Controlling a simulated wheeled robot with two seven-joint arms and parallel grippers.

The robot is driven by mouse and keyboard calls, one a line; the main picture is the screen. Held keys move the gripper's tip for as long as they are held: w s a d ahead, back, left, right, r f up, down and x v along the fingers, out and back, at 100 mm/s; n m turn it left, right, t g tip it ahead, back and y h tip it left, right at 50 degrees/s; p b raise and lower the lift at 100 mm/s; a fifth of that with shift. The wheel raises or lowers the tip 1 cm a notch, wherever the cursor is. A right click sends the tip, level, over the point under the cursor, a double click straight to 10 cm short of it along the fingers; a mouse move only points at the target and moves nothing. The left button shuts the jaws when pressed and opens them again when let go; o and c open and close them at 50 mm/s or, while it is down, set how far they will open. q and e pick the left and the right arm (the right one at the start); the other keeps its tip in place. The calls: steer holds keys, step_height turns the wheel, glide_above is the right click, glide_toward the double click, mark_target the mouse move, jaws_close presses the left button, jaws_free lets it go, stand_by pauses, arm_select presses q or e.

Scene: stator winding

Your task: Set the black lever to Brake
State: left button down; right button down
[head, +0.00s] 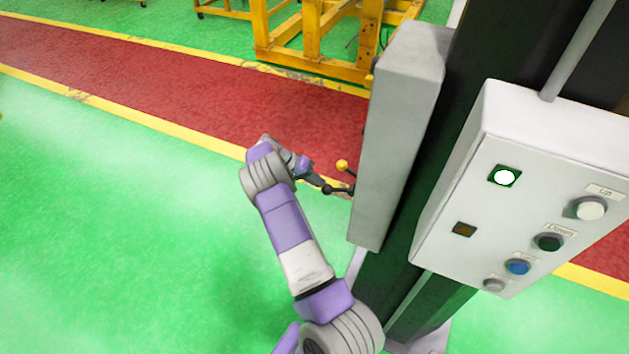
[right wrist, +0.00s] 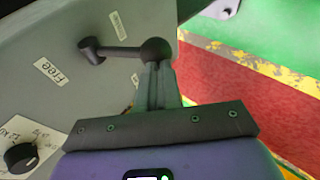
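The black lever (right wrist: 122,50) shows in the right wrist view on a grey panel, with a round pivot at left and a ball knob (right wrist: 155,51) at right. Its arm lies across the picture, between a "Free" label (right wrist: 52,70) and another label (right wrist: 118,23) too small to read. In the head view the black lever (head: 340,190) sticks out from the left side of the grey box. My right gripper (right wrist: 158,80) has its fingers close together, with the tips at the ball knob. I cannot tell whether they touch it. My left gripper is out of view.
A yellow-knobbed lever (head: 342,165) is close by in the head view. A black dial (right wrist: 20,157) sits on the panel. A white button box (head: 480,230) stands right of the grey box (head: 398,130). Green floor left of my right arm is clear.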

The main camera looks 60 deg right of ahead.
steer(key=shift+s+a+f, duration=0.1)
steer(key=shift+f, duration=0.05)
steer(key=w+d+p+v, duration=0.1)
steer(key=v, duration=1.3)
steer(key=shift+d+p, duration=0.25)
steer(key=shift+p, duration=0.05)
steer(key=shift+f, duration=0.1)
